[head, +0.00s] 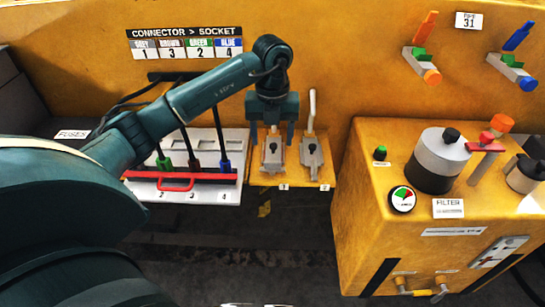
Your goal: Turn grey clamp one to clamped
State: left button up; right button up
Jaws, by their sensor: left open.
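Grey clamp one (272,158) sits on a yellow shelf, above the small label 1. Its lever is mostly hidden behind my left gripper, so I cannot tell how the lever stands. My left gripper (271,138) points down over this clamp, with its two fingers apart, one on each side of the clamp's upper part. I cannot tell whether they touch it. A second grey clamp (312,156) stands just to the right, above label 2, with its pale lever upright. My right gripper is not in view.
Left of the clamps is a white socket panel (228,190) with coloured plugs, cables and a red bar handle (176,183). On the right stands a yellow cabinet (350,215) with a filter canister (434,172) and gauge (402,199). Two pipe valves are on the back wall.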

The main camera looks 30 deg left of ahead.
aim_at(273, 161)
pick_arm(q)
notch_tip(273, 161, down, 6)
jog(key=shift+f+p, duration=0.2)
jog(key=shift+p, duration=0.1)
jog(key=shift+f, duration=0.75)
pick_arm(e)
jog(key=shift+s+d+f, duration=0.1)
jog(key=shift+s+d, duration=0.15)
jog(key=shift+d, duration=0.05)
pick_arm(q)
jog(key=shift+c, duration=0.2)
jog(key=c, duration=0.9)
jog(key=shift+c, duration=0.2)
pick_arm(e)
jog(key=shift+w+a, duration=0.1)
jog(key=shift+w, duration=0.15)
